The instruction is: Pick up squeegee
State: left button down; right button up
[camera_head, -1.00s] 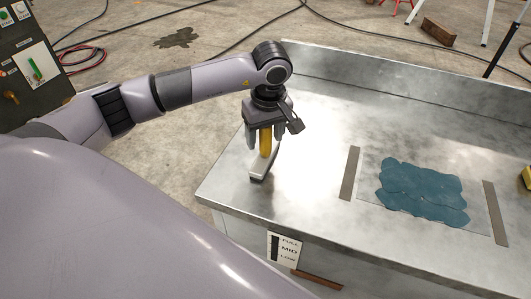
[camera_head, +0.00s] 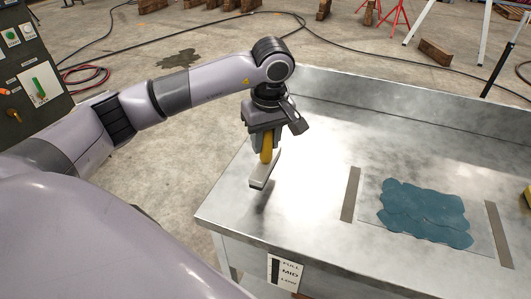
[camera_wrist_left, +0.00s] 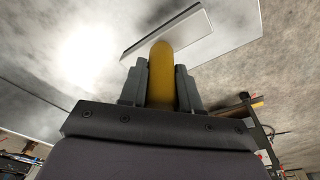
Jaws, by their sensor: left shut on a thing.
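The squeegee (camera_head: 263,170) has a yellow handle and a pale, flat head. My left gripper (camera_head: 265,147) is shut on its yellow handle, with the head hanging below the fingers. The head is apart from the metal bench top (camera_head: 310,205), with a dark shadow under it, near the bench's left end. In the left wrist view the yellow handle (camera_wrist_left: 161,75) sits between the two grey fingers of the gripper (camera_wrist_left: 161,85), and the pale head shows beyond it. My right gripper is in neither view.
A blue-green patch (camera_head: 425,212) lies on the bench between two grey strips (camera_head: 350,194). A raised wall (camera_head: 400,115) runs along the bench's back edge. A yellow item (camera_head: 528,195) is partly cut off at the right. A level label (camera_head: 285,272) is on the bench front.

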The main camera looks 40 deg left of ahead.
pick_arm(q)
notch_tip(320, 180, up, 15)
jog(key=p, duration=0.1)
jog(key=shift+r+p, duration=0.2)
jog(key=shift+p, duration=0.1)
jog(key=c, duration=1.6)
grip_release()
jog(key=shift+c, duration=0.6)
